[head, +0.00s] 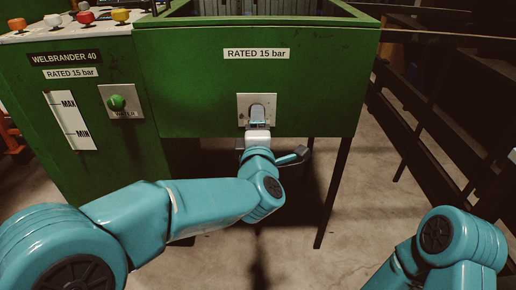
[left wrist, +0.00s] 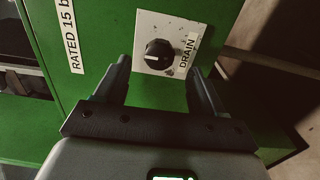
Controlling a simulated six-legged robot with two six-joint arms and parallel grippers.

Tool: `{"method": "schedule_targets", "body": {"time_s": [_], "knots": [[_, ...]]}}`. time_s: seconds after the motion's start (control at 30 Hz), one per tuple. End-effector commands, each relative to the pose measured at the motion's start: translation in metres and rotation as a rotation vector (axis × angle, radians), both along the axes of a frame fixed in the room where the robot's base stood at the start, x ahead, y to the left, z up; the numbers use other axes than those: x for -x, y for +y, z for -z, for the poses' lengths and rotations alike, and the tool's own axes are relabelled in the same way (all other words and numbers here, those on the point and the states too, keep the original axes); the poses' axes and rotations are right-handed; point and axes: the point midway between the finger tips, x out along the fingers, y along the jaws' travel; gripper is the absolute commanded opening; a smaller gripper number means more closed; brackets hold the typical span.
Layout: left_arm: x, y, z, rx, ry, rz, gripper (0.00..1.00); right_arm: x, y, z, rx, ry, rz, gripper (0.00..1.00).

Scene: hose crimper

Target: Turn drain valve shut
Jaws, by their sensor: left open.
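The drain valve is a round black knob (left wrist: 160,54) with a pale pointer mark, on a white plate labelled DRAIN (left wrist: 185,24) on the green panel. In the left wrist view the pointer lies roughly level, across the knob. In the head view the plate (head: 242,100) shows on the tank front, and my gripper hides the knob. My left gripper (head: 257,112) is in front of the plate. In the left wrist view its two fingers (left wrist: 160,72) are spread apart, one each side of the knob's line, with nothing between them; contact is not visible. My right gripper is out of view.
A green WATER knob (head: 117,102) sits on a plate left of the drain, beside a MAX/MIN gauge (head: 70,120). Coloured buttons (head: 86,17) top the cabinet. Dark rails (head: 440,110) stand at the right. Floor (head: 340,225) below the tank is mostly clear, around thin legs.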

Motion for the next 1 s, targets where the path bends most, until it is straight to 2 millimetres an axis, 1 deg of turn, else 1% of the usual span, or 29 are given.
{"method": "schedule_targets", "body": {"time_s": [0.03,0.2,0.3,0.4,0.5,0.6,1.0], "knots": [[0.015,-0.001,-0.004,0.000,0.001,0.004,0.69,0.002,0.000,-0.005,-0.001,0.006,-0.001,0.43],[0.060,-0.001,-0.003,-0.001,0.000,0.003,0.69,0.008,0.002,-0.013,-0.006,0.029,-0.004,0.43],[0.081,-0.001,-0.003,0.000,0.000,0.003,0.69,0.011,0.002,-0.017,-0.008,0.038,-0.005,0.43],[0.096,-0.001,-0.002,0.001,0.001,0.003,0.69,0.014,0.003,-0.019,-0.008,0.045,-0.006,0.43],[0.106,0.000,-0.001,0.001,0.001,0.001,0.69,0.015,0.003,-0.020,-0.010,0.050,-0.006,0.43],[0.110,0.000,0.000,0.001,0.000,0.000,0.69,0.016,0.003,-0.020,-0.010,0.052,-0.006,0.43],[0.110,0.000,0.000,0.002,0.001,-0.001,0.69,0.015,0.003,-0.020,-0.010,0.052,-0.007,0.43]]}}
